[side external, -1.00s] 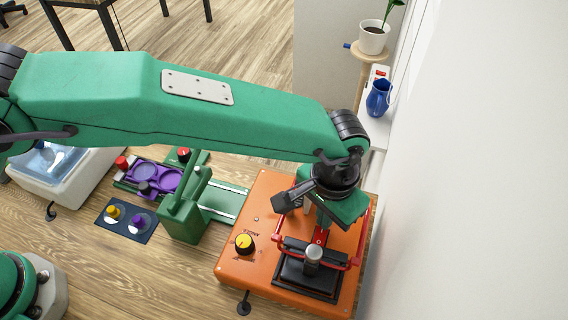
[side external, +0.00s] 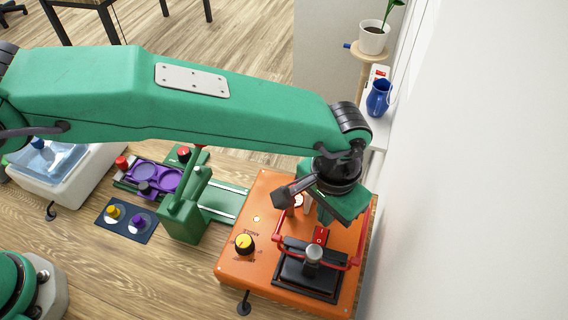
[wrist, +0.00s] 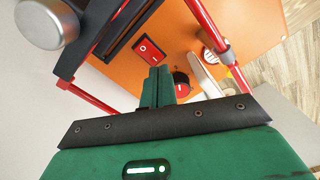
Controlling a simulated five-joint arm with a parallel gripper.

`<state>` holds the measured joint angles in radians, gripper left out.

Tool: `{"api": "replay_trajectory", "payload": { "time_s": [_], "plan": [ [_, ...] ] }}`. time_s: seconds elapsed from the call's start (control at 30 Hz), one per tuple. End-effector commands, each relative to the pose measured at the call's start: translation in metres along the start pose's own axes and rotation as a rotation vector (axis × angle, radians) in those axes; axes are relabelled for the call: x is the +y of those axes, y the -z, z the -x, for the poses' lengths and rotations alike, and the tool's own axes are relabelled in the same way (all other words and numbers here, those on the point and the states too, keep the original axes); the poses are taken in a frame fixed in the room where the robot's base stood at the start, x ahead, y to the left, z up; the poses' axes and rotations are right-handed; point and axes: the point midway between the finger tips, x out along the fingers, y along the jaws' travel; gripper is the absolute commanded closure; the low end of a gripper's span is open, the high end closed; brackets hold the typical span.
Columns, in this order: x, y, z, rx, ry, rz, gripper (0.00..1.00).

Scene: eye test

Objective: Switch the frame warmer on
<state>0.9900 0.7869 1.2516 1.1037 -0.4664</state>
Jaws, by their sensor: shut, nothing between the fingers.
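The frame warmer is an orange box (side external: 232,262) with a black plate, a red bar frame and a yellow-topped knob (side external: 244,244). Its red rocker switch (side external: 320,235) sits in a black surround behind the plate and also shows in the wrist view (wrist: 149,49). In the side view, my wrist partly hides the fingers.
A red bar handle (side external: 356,262) and a grey cylindrical knob (side external: 313,255) stand near my gripper. Left of the box are a green fixture (side external: 182,220), a purple tray (side external: 160,178) and a dark blue mat (side external: 112,231). A white wall (side external: 470,200) rises close on the right.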

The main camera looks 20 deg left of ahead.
Motion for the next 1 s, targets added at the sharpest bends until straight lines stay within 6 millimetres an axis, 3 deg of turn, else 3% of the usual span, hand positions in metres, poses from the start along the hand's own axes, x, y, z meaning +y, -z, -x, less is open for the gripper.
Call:
{"api": "replay_trajectory", "payload": {
  "time_s": [1.0],
  "plan": [
    [0.0,0.0,0.053,0.001,-0.001,0.0,1.0]
  ]
}}
